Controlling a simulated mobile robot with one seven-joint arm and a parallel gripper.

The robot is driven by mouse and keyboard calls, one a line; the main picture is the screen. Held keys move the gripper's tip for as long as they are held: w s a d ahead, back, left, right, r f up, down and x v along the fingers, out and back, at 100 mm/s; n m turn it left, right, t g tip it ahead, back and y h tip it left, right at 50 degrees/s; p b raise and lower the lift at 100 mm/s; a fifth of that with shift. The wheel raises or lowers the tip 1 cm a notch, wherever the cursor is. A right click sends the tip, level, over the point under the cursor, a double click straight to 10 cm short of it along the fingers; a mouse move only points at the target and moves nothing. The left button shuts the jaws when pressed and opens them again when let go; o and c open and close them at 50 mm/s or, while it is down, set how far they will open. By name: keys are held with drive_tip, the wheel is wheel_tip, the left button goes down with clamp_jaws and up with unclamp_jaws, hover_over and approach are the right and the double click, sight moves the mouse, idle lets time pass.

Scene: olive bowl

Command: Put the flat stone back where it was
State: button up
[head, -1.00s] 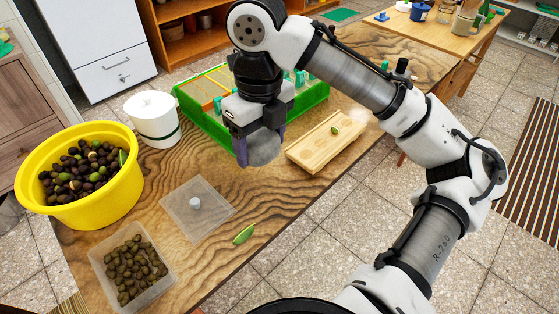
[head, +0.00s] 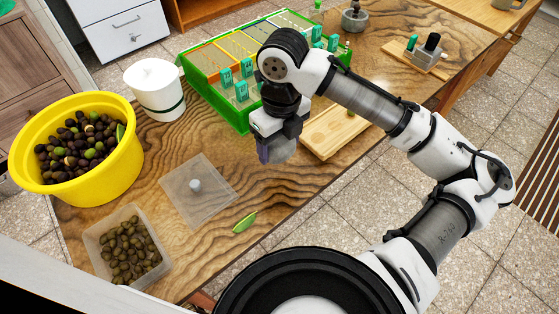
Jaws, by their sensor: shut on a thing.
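The flat stone (head: 283,150) is a rounded grey piece held in my gripper (head: 272,155). The gripper is shut on it, and the fingers hide part of it. It shows above the wooden table (head: 240,180), just left of the pale wooden board (head: 325,145); I cannot tell its exact height. A clear square lid (head: 215,180) with a pale knob lies flat to the left. A clear tub of olives (head: 92,243) stands at the front left.
A yellow tub of dark olives (head: 130,165) and a white lidded crock (head: 155,90) stand at the left. A green-framed divided tray (head: 235,125) is behind my gripper. A green leaf-like piece (head: 244,222) lies near the table's front edge.

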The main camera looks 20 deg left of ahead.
sight(279, 171)
drive_tip(key=shift+f, duration=3.55)
drive_tip(key=shift+f, duration=0.2)
drive_tip(key=o, duration=1)
drive_tip(key=shift+r, duration=0.1)
drive_tip(key=r, duration=1.2)
drive_tip(key=shift+w+d+r, duration=0.1)
drive_tip(key=shift+w, duration=0.1)
